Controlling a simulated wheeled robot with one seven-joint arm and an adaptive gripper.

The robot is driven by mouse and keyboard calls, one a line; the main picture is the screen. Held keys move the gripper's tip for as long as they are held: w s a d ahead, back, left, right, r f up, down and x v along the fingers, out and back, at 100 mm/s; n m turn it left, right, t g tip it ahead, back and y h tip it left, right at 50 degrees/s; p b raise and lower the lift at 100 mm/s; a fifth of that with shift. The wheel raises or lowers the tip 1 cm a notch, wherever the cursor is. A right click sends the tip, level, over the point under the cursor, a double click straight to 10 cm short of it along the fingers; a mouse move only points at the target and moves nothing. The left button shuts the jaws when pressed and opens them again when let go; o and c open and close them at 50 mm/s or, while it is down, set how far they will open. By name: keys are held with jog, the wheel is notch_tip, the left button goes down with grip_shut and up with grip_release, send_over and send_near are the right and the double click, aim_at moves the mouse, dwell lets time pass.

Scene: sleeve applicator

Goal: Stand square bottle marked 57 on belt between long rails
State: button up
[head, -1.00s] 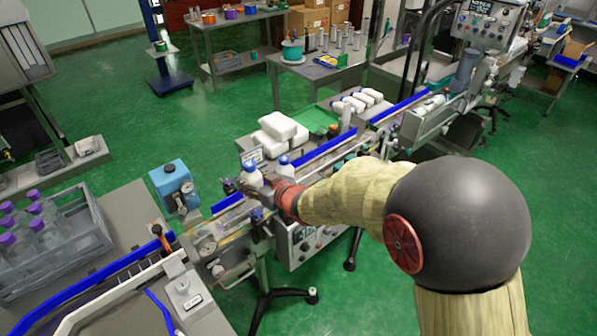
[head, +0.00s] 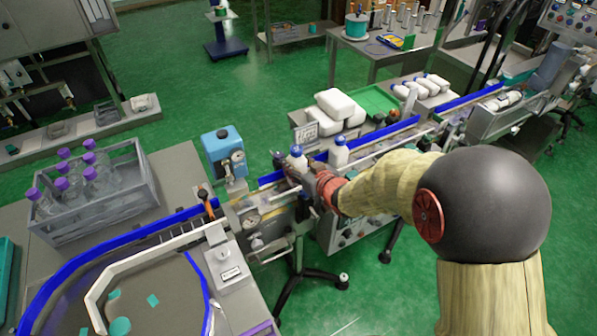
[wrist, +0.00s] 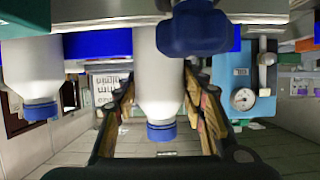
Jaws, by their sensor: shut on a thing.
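My gripper (wrist: 160,100) is shut on a white bottle with a blue cap (wrist: 158,75), with one finger on each side of it. The wrist picture is upside down, so the cap points down in it. In the head view the held bottle (head: 297,158) looks upright at the belt line, with my gripper (head: 300,178) around it. I cannot read a number on it, nor tell whether its base touches the belt. A second white bottle with a blue cap (head: 338,155) stands apart, to its right; it also shows in the wrist view (wrist: 32,75). Blue long rail (head: 375,139) runs along the belt.
A blue box with a gauge (head: 225,155) stands left of the held bottle. White containers (head: 342,103) lie behind the belt. A grey crate of purple-capped bottles (head: 95,195) is at left. A dark blue knob (wrist: 195,30) is close to the held bottle.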

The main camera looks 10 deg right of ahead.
jog(key=shift+f, duration=1.15)
jog(key=shift+f+b, duration=0.2)
jog(key=shift+b, duration=0.2)
jog(key=o, duration=1.4)
